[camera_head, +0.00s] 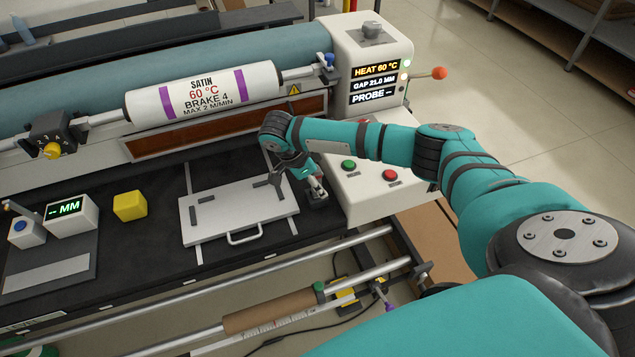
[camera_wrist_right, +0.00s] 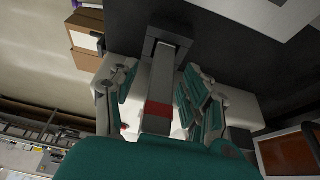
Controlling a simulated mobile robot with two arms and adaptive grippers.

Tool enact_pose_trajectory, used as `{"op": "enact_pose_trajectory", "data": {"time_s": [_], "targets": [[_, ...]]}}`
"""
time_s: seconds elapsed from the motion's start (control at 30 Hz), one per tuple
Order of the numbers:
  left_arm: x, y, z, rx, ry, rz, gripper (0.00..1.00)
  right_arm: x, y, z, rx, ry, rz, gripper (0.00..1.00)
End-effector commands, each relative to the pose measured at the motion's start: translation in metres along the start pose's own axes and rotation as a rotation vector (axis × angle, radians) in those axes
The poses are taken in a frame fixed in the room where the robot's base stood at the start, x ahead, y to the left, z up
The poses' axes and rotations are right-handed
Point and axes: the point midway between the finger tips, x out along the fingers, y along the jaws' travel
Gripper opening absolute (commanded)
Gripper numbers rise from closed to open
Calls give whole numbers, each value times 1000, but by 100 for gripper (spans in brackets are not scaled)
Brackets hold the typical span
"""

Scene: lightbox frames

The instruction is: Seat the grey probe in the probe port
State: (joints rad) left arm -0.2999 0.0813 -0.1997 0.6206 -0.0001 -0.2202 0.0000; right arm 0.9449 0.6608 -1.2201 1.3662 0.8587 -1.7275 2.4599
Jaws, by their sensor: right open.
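A grey bar with a red band, which looks like the grey probe (camera_wrist_right: 158,80), runs between the fingers of my right gripper (camera_wrist_right: 157,92) in the right wrist view. Its far end meets a dark grey block (camera_wrist_right: 167,37). My right gripper is open, with a finger on each side of the bar; I cannot tell whether either touches it. In the head view this gripper (camera_head: 297,174) is low beside the console, partly hiding the probe. The console display (camera_head: 373,84) reads "PROBE --". I cannot make out the probe port. My left gripper is out of view.
A white plate with a handle (camera_head: 243,238) lies left of the gripper. A yellow cube (camera_head: 130,206) and a small "-- MM" display box (camera_head: 70,214) stand further left. The white-covered roller (camera_head: 205,92) is behind. Green and red buttons (camera_head: 390,175) sit on the console.

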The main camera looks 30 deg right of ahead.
Motion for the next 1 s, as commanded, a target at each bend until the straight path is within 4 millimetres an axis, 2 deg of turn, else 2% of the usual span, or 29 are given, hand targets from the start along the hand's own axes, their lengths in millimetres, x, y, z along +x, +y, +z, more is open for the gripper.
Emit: {"op": "enact_pose_trajectory", "data": {"time_s": [0.2, 0.57, 1.0], "targets": [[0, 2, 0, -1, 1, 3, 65, 1, 0, 0, 0, -1, 0, 47], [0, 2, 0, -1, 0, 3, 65, 2, 0, -1, 0, -2, 0, 0], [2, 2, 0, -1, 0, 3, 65, -2, 0, -1, 0, -1, -1, 0]]}}
